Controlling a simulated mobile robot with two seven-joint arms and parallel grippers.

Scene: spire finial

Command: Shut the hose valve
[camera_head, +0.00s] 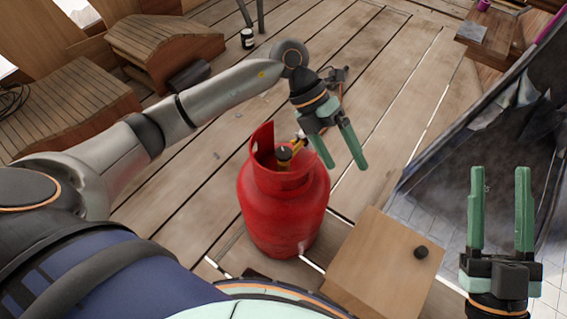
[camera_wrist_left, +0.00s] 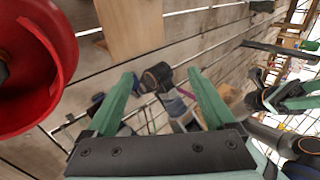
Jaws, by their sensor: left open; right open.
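A red gas cylinder (camera_head: 287,215) stands upright on the deck, with a red collar around its top. A valve (camera_head: 285,155) with a yellow-brass body and a dark top sits inside the collar; its exact setting cannot be told. My left gripper (camera_head: 344,168) is open and empty, to the right of the collar and apart from the valve, its fingers pointing down. In the left wrist view the red cylinder (camera_wrist_left: 42,75) fills the left edge, beside the open fingers (camera_wrist_left: 162,73). My right gripper (camera_head: 499,170) is open and empty at the lower right, away from the cylinder.
Wooden benches (camera_head: 70,105) line the left. Dark sheeting (camera_head: 480,135) lies at right. The planks (camera_head: 390,75) behind are mostly clear.

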